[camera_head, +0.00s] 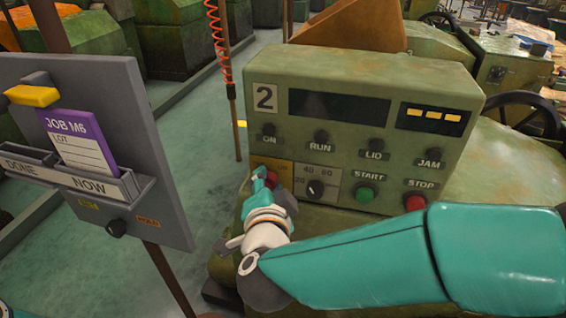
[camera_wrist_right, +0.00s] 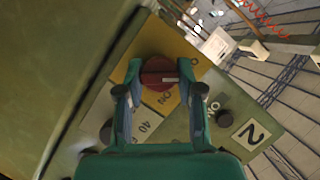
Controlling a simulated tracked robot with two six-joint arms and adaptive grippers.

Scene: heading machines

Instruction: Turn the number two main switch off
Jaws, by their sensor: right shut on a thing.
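The number two machine's panel (camera_head: 365,130) carries a white plate with a 2 (camera_head: 265,97). Its main switch is a round red knob (camera_wrist_right: 160,70) on a yellow plate (camera_wrist_right: 133,80), with ON lettering beside it and a partly visible O. A pale bar mark crosses the knob; I cannot tell which setting it points to. My right gripper (camera_wrist_right: 160,82) is shut on the knob, one finger on each side. In the head view the gripper (camera_head: 263,184) covers much of the red knob (camera_head: 272,178).
Right of the switch are a black dial (camera_head: 315,187), a green START button (camera_head: 364,194) and a red STOP button (camera_head: 415,203). A grey job board (camera_head: 150,115) with a purple-edged card (camera_head: 77,143) stands at left. An orange coiled cord (camera_head: 218,45) hangs behind.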

